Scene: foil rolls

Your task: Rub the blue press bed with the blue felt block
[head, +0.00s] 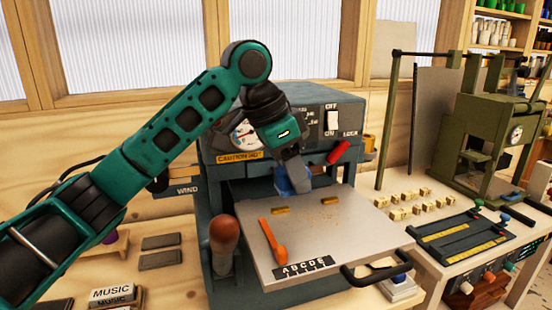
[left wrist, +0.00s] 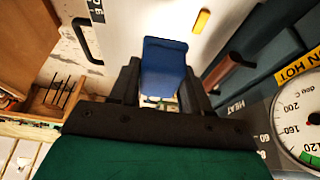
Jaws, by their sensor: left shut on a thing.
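The blue press (head: 340,110) stands against the wall with its flat light-grey bed (head: 350,240) out in front. My left gripper (head: 295,172) is shut on the blue felt block (head: 282,184), over the rear left part of the bed, close to the press body. The block also shows between the fingers in the left wrist view (left wrist: 165,65). I cannot tell whether it touches the bed. Brown specks (head: 325,215) lie on the middle of the bed. My right gripper is not in view.
On the bed lie an orange tool (head: 272,240), two small yellow bars (head: 329,201) and an ABCDE strip (head: 303,268). A brown-knobbed lever (head: 223,235) stands left of it. A green press (head: 490,140) and small blocks (head: 420,205) are at right.

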